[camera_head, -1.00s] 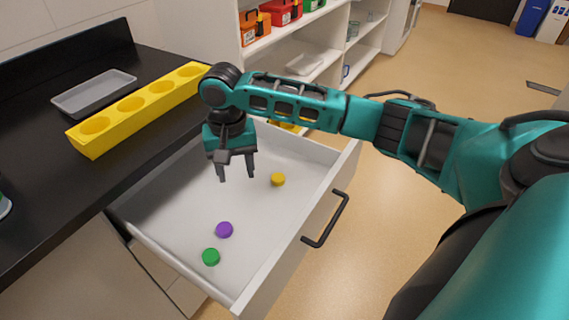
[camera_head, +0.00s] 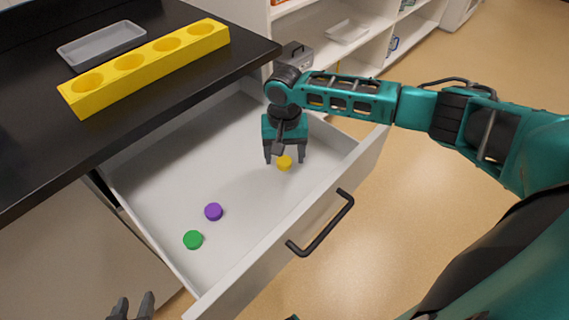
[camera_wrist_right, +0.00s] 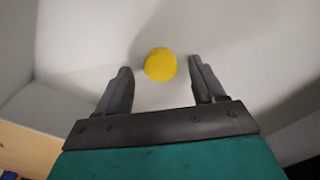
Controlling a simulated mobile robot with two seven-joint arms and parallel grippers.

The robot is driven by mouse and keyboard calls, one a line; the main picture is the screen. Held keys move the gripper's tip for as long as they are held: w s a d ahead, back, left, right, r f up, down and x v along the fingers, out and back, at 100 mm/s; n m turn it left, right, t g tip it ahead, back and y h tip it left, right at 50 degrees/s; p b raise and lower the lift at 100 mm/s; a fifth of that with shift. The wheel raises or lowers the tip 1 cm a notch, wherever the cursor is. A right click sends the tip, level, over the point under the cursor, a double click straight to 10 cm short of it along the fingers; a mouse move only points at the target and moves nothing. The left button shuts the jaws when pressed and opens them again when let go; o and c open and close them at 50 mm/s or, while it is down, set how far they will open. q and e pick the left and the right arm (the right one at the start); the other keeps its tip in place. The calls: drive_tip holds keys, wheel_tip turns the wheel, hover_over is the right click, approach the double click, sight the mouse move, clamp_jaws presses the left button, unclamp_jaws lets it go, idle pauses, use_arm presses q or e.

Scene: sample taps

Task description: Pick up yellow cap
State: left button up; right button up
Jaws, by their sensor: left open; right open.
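The yellow cap (camera_head: 285,163) lies in the open white drawer (camera_head: 160,165), toward its far right end. My right gripper (camera_head: 285,157) is open, pointing down, with its fingers just above and around the cap in the head view. In the right wrist view the yellow cap (camera_wrist_right: 160,65) sits between and slightly beyond the two open fingertips (camera_wrist_right: 160,68), with a gap on each side. I cannot tell the exact height left between fingers and drawer floor. My left gripper (camera_head: 132,308) shows only its open fingertips at the bottom edge, empty.
A purple cap (camera_head: 213,211) and a green cap (camera_head: 193,239) lie nearer in the drawer. The drawer front with its black handle (camera_head: 322,225) stands to the right. A yellow rack (camera_head: 140,75) with several holes and a grey tray (camera_head: 102,44) rest on the black counter.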

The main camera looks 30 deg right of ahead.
drive_tip(key=shift+f, duration=0.4)
drive_tip(key=c, duration=1.1)
drive_tip(key=shift+c, duration=0.2)
